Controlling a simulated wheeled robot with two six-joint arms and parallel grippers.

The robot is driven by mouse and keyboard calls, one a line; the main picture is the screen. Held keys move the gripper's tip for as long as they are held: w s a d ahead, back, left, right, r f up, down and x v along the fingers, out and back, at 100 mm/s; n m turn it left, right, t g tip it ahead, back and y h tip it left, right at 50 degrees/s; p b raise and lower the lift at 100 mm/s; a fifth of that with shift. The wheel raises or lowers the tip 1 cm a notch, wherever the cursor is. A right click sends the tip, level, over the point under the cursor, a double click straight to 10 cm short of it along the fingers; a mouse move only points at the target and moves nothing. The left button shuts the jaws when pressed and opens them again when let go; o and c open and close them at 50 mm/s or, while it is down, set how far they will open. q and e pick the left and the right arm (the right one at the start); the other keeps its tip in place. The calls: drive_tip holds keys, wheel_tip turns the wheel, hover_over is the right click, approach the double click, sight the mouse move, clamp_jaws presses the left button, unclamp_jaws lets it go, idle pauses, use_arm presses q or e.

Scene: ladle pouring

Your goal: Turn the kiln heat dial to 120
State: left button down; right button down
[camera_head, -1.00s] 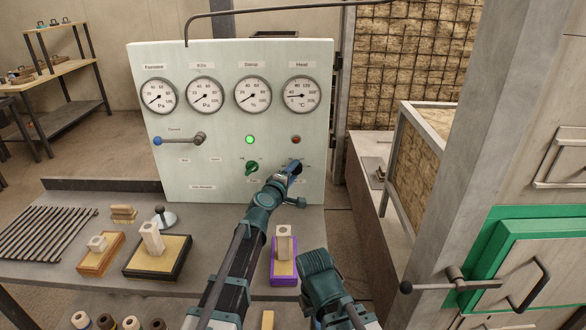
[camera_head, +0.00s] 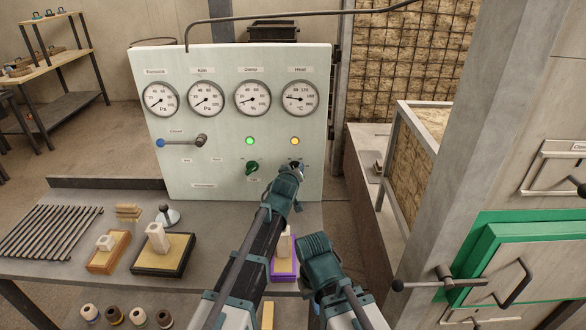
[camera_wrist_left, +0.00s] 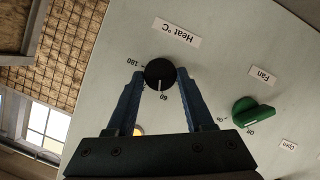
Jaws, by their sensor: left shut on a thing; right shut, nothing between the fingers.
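The heat dial (camera_wrist_left: 160,73) is a round black knob with a white mark, below the "Heat °C" label in the panel's own layout. The wrist view is tilted, and there the mark points down near the printed 60, with 180 at the left. My left gripper (camera_wrist_left: 160,88) has its blue fingers on both sides of the knob, shut on it. In the head view the left gripper (camera_head: 295,169) reaches the panel and mostly hides the dial. My right gripper (camera_head: 315,244) is low, away from the panel, shut and empty; its fingertips are hard to make out.
The heat gauge (camera_head: 299,98) has its needle toward the left, low on the scale. An amber lamp (camera_head: 295,141) glows below it. A green fan switch (camera_head: 252,168) is left of the dial. Block trays (camera_head: 135,262) stand on the bench; a green-framed door (camera_head: 490,225) is at right.

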use_arm(q)
drive_tip(key=shift+s+d+f+m+y, duration=0.1)
drive_tip(key=shift+d+m+y, duration=0.05)
drive_tip(key=shift+m+y, duration=0.9)
drive_tip(key=shift+d+f+m+y, duration=0.15)
drive_tip(key=shift+m+y, duration=0.5)
drive_tip(key=shift+m, duration=0.8)
drive_tip(key=shift+r, duration=0.15)
drive_tip(key=shift+c, duration=1.4)
unclamp_jaws()
